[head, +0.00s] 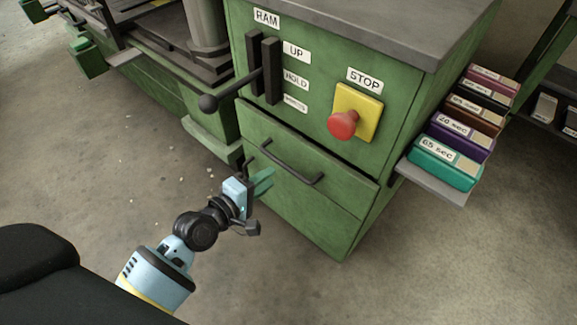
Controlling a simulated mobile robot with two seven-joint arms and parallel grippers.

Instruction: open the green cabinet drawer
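The green cabinet (400,105) stands at the centre right, with a grey top. Its drawer (345,192) is below the lever and stop-button panel and looks closed, its front flush with the cabinet. A dark bar handle (290,167) runs across the drawer front. My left gripper (264,182) is low and left of the handle, near the cabinet's lower left front, and apart from the handle. Its teal fingertips point toward the cabinet. They are small and overlap in this view, so their opening is unclear. My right gripper is out of view.
A lever with a round knob (208,103) juts out above the drawer's left end. A red stop button (343,124) sticks out above the drawer. A side shelf (432,184) holds several labelled boxes. The floor (270,275) before the cabinet is mostly clear.

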